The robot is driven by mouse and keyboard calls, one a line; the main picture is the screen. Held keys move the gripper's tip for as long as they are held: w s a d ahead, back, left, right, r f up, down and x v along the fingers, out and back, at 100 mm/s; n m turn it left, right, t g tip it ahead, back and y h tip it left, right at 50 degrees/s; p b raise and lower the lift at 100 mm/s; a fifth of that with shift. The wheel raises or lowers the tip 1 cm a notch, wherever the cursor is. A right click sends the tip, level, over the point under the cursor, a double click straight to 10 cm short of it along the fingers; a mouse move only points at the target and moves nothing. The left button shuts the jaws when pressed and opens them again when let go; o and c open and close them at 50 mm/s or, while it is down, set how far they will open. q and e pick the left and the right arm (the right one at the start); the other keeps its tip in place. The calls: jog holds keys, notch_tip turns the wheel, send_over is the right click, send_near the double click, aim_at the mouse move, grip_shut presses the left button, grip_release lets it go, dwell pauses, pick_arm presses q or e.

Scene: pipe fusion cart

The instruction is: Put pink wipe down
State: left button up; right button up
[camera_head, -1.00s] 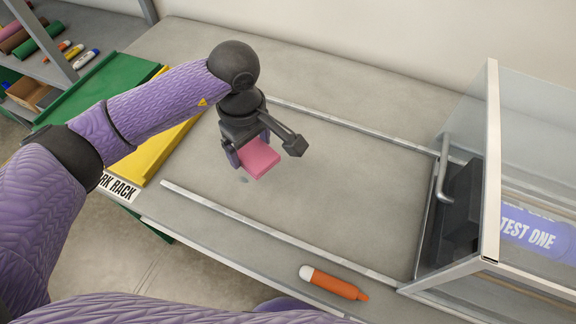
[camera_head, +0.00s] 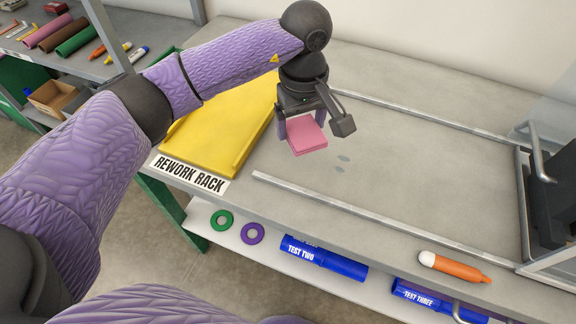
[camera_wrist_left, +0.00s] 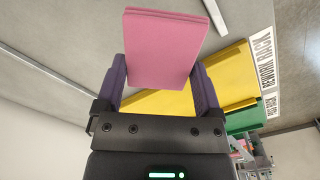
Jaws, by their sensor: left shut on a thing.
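The pink wipe (camera_head: 306,136) is a flat folded square held by my left gripper (camera_head: 302,122) over the grey bench top, just right of the yellow tray. In the left wrist view the wipe (camera_wrist_left: 165,48) sits between the two purple fingers of the gripper (camera_wrist_left: 160,82), which are shut on it. Whether its lower edge touches the bench cannot be told. My right gripper does not show in any view.
A yellow tray (camera_head: 215,130) labelled "REWORK RACK" lies left of the wipe. An orange marker (camera_head: 455,267) lies at the front edge. Blue pipes (camera_head: 322,258) lie on the shelf below.

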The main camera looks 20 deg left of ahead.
aim_at(301, 162)
pick_arm(q)
jog(key=f, duration=0.4)
jog(key=f+b, duration=0.1)
jog(key=f, duration=0.3)
jog(key=shift+d+f+b, duration=0.2)
jog(key=shift+f+b, duration=0.05)
jog(key=shift+b, duration=0.05)
jog(key=shift+w, duration=0.1)
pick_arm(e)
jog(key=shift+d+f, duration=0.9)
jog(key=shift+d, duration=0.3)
pick_arm(q)
jog(key=shift+f, duration=0.2)
jog(key=o, duration=0.9)
jog(key=shift+o, duration=0.8)
jog(key=shift+f, duration=0.1)
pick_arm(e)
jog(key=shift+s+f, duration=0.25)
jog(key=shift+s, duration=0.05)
